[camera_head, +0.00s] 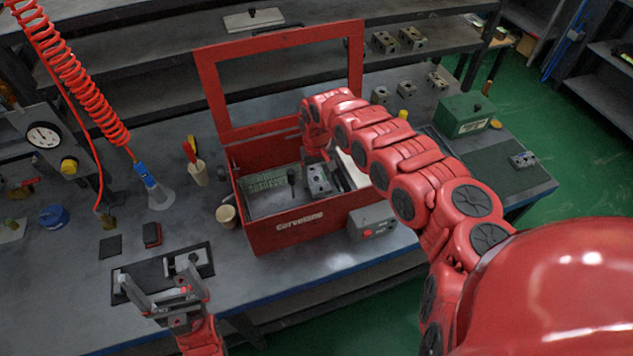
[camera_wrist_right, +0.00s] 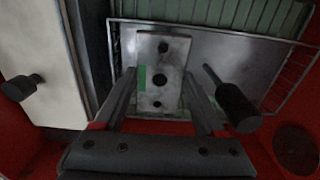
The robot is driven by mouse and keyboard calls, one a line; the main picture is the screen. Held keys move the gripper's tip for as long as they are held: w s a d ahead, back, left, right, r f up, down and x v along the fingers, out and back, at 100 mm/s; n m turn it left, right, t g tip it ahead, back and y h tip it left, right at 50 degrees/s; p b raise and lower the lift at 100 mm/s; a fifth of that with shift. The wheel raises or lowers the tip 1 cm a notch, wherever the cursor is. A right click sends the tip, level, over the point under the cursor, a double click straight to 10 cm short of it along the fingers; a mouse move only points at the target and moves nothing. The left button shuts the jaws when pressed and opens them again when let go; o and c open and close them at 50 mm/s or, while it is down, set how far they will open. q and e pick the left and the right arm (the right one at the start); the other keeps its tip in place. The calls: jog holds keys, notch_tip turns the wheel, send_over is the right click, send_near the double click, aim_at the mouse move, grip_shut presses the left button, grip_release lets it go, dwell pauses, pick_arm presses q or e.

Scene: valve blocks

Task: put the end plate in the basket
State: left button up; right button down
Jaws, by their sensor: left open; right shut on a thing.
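A grey end plate (camera_wrist_right: 165,62) with dark holes and a small green patch is between the fingers of my right gripper (camera_wrist_right: 160,85), which is shut on it. In the head view the plate (camera_head: 318,180) shows inside the red box. The wire basket (camera_wrist_right: 288,42) is in that box; its mesh also shows in the head view (camera_head: 266,181). The plate appears over the basket's edge area; I cannot tell whether it touches the basket. My right arm partly hides the box. My left gripper (camera_head: 157,273) is open and empty above a dark mat.
The red box (camera_head: 285,239) has its framed lid (camera_head: 212,92) raised. A dark-handled rod (camera_wrist_right: 232,100) stands right of the plate, and a pale panel with a knob (camera_wrist_right: 45,60) lies left. A cup (camera_head: 227,215) and a green box (camera_head: 464,116) flank the red box.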

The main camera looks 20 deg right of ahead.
aim_at(317, 179)
notch_tip(317, 179, down, 3)
jog(key=shift+a+f, duration=0.1)
jog(key=shift+f, duration=0.25)
jog(key=shift+f, duration=0.15)
grip_release()
jog(key=shift+r, duration=0.2)
